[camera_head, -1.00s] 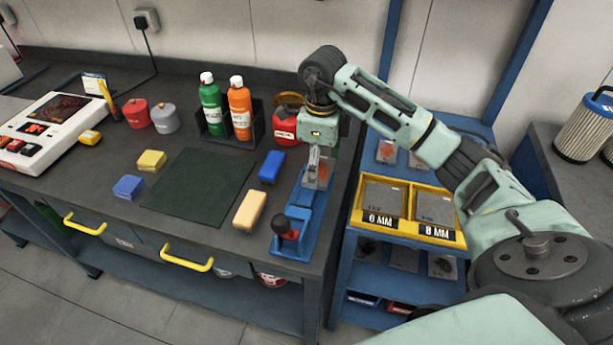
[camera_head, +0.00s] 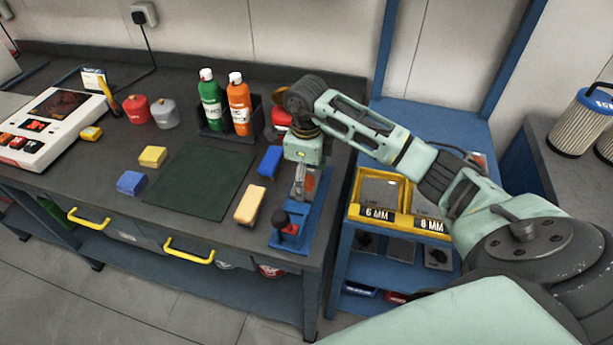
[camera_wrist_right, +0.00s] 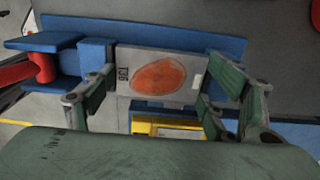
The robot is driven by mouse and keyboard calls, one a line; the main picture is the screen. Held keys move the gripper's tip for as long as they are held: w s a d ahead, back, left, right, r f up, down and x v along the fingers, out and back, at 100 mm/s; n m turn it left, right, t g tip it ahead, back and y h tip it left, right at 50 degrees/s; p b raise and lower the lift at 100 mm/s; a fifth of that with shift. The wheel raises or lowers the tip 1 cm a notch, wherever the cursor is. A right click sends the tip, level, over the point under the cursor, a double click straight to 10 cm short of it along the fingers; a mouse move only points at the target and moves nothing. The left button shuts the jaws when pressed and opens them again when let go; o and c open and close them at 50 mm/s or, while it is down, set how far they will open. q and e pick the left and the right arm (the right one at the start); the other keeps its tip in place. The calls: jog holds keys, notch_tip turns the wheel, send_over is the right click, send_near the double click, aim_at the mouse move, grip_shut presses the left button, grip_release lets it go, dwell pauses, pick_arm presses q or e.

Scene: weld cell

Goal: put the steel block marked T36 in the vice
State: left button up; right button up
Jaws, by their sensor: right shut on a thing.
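The steel block marked T36 (camera_wrist_right: 160,75) is a grey plate with an orange-brown patch and the mark T36 at its left end. My right gripper (camera_wrist_right: 163,88) is shut on it, one finger at each end in the wrist view. The blue vice (camera_head: 291,237) with a red and black handle stands at the bench's right front corner. The vice also shows in the wrist view (camera_wrist_right: 95,52), with a blue jaw close beside the block's left end. In the head view the right gripper (camera_head: 305,180) is over the vice. I cannot tell whether the block touches it. My left gripper is not in view.
A dark mat (camera_head: 195,183) lies mid-bench. Bottles in a holder (camera_head: 228,125) stand behind. A blue rack with yellow bins (camera_head: 400,219) stands right of the bench.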

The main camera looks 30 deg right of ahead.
jog(key=shift+s+a+f+b, duration=0.1)
jog(key=shift+s+f+b, duration=0.2)
jog(key=shift+f+b, duration=0.2)
jog(key=o, duration=1.5)
jog(key=shift+s+f, duration=0.1)
jog(key=shift+f, duration=0.05)
jog(key=o, duration=0.4)
jog(key=shift+w+f, duration=0.1)
jog(key=shift+w, duration=0.15)
jog(key=shift+r, duration=0.2)
jog(key=shift+w+r, duration=0.1)
jog(key=shift+r, duration=0.05)
